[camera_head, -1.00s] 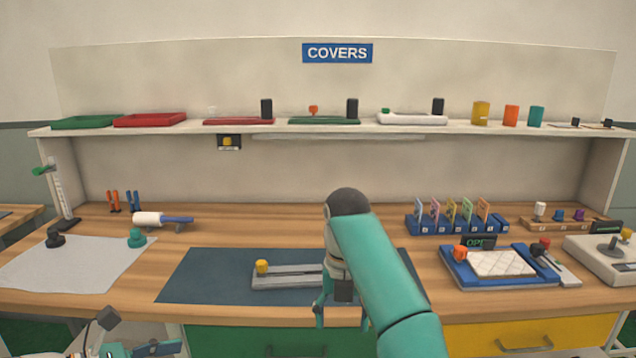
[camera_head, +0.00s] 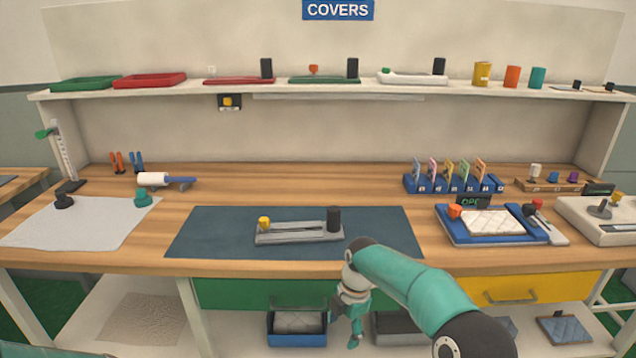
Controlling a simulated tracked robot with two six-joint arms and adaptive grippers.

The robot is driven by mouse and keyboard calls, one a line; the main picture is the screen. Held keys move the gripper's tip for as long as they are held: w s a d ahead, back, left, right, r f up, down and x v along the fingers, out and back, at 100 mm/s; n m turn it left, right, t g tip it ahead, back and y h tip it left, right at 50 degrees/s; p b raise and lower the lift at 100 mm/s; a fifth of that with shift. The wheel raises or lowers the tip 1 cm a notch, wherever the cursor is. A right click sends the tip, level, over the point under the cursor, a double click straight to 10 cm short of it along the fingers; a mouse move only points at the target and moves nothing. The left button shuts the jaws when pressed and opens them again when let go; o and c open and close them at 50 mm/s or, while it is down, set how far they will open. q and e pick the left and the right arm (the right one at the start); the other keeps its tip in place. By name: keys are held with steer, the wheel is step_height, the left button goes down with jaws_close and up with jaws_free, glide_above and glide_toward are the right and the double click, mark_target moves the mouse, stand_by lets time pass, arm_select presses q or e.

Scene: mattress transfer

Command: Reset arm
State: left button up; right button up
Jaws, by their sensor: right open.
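My right arm comes in from the lower right in the head view. My right gripper (camera_head: 345,327) hangs in front of the table's front edge, below the tabletop, open and empty as far as I can see. It is apart from the grey device (camera_head: 290,236) with a yellow knob and a black knob, which lies on the dark blue mat (camera_head: 200,235). My left gripper is not in view; only a sliver of what may be my left arm shows at the lower left corner.
The wooden table (camera_head: 300,188) has free room behind the mat. A blue tray (camera_head: 450,232) with a white quilted pad stands at the right. A white sheet (camera_head: 85,228) lies at the left. Below are a green drawer (camera_head: 235,293), a yellow drawer (camera_head: 560,288) and a blue bin (camera_head: 297,338).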

steer(key=s+d+f+m+y+p, duration=0.2)
steer(key=s+d+f+m, duration=0.1)
steer(key=s+f+m, duration=0.9)
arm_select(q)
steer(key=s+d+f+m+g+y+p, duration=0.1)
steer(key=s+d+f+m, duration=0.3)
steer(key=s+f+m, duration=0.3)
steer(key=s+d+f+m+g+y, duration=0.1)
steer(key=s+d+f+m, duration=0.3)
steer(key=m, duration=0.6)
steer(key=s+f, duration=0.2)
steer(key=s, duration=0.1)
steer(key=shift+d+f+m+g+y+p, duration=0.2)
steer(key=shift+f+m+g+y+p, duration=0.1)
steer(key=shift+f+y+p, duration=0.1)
arm_select(e)
steer(key=s+d+f+m, duration=0.1)
steer(key=s+m, duration=0.6)
steer(key=s, duration=0.2)
steer(key=s+d+f+m, duration=0.1)
steer(key=s+d+m, duration=0.1)
steer(key=s+m, duration=0.5)
steer(key=s, duration=0.3)
steer(key=shift+d+f+t, duration=0.15)
steer(key=shift+f+t, duration=0.2)
steer(key=shift+t, duration=0.05)
